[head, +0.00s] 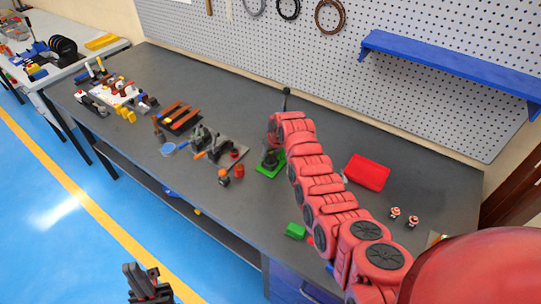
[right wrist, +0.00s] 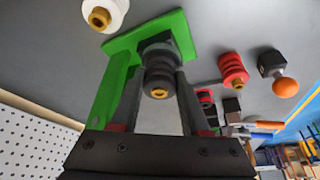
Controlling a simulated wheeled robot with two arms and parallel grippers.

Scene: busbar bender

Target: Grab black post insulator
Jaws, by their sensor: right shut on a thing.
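The black post insulator (right wrist: 160,77) is a ribbed black piece with a brass-coloured end, by a green plate (right wrist: 178,32) in the right wrist view. My right gripper (right wrist: 161,92) has one finger on each side of it and is shut on it. In the head view the right gripper (head: 272,150) is at the green plate (head: 270,171) on the bench, and the arm partly hides the insulator. My left gripper (head: 146,280) is low in the head view, in front of the bench and away from it; its jaw opening is unclear.
On the grey bench, red (right wrist: 233,70) and white (right wrist: 104,12) insulators and an orange ball-topped piece (right wrist: 285,87) are near the right gripper. A red bin (head: 367,172) and a small green block (head: 296,230) lie to the right. A pegboard (head: 330,60) stands behind.

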